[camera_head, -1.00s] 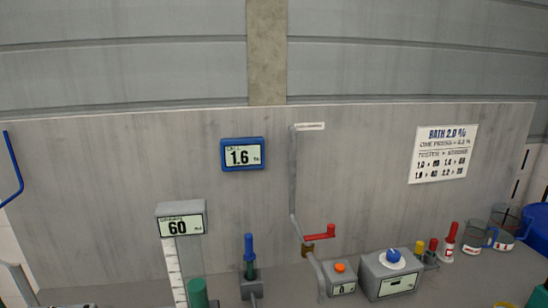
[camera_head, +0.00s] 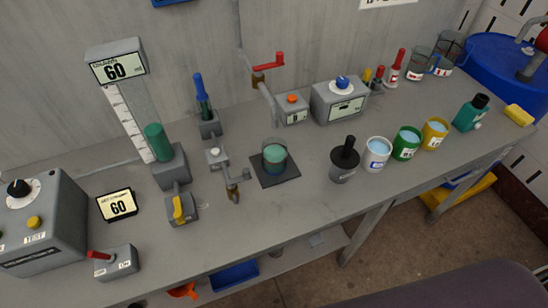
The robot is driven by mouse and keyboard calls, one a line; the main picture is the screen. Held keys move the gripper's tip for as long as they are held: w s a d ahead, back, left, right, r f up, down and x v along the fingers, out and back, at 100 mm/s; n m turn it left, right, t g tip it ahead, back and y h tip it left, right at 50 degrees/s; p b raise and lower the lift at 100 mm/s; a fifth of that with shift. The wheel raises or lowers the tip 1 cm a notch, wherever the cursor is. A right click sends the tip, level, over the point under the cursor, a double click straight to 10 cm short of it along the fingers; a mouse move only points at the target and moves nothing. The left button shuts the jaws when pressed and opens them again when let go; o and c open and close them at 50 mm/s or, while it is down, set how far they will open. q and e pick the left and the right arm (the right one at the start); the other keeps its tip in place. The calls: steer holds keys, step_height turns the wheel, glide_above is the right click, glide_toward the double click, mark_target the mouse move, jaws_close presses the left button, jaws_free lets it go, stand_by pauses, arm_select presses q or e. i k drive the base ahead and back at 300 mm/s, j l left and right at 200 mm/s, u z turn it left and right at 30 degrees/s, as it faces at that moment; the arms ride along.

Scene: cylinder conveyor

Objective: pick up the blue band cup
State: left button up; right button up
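Near the back right of the bench stand two clear mugs. I cannot tell for certain which one is the blue band cup. All three stand upright on the bench. Neither of my grippers is in view.
The grey bench (camera_head: 310,190) carries a dark cup (camera_head: 344,165), a green cup (camera_head: 406,144), a yellow cup (camera_head: 434,134) and a teal bottle (camera_head: 470,113). A beaker (camera_head: 275,158) stands on a dark pad. A blue drum (camera_head: 505,65) stands behind the right end.

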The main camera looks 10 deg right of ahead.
mark_target(274, 150)
steer(key=k+l+z, duration=0.1)
steer(key=k+l, duration=0.7)
steer(key=l, duration=0.15)
steer(key=z, duration=0.05)
